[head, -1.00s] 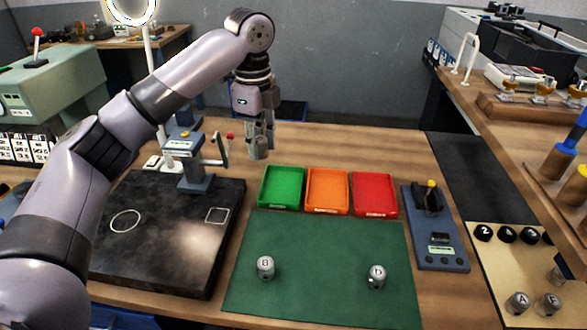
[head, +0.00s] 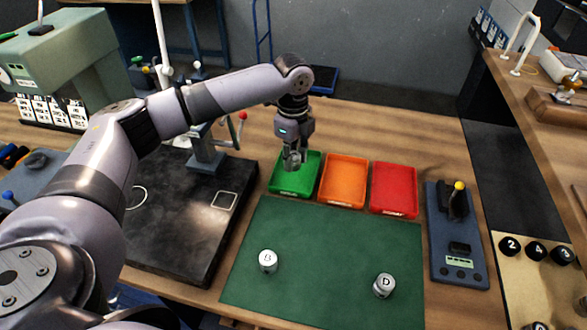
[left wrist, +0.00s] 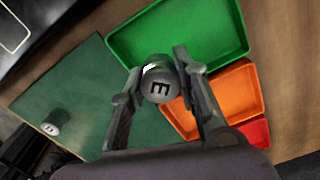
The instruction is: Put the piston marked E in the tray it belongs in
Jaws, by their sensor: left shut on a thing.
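My left gripper (head: 293,160) is shut on a grey metal piston, whose top shows the letter E in the left wrist view (left wrist: 159,84). In the head view the gripper and piston are over the green tray (head: 305,183), near its left side. In the left wrist view the piston is seen against the green tray's near edge (left wrist: 121,59). Whether it touches the tray floor, I cannot tell. The orange tray (head: 344,181) and the red tray (head: 394,189) stand beside the green one and look empty. My right gripper is not in view.
A green mat (head: 320,250) lies in front of the trays, with piston B (head: 268,261) and piston D (head: 384,285) standing on it. A black plate (head: 190,215) lies to the left. A blue-grey device with a lever (head: 457,245) stands right of the trays.

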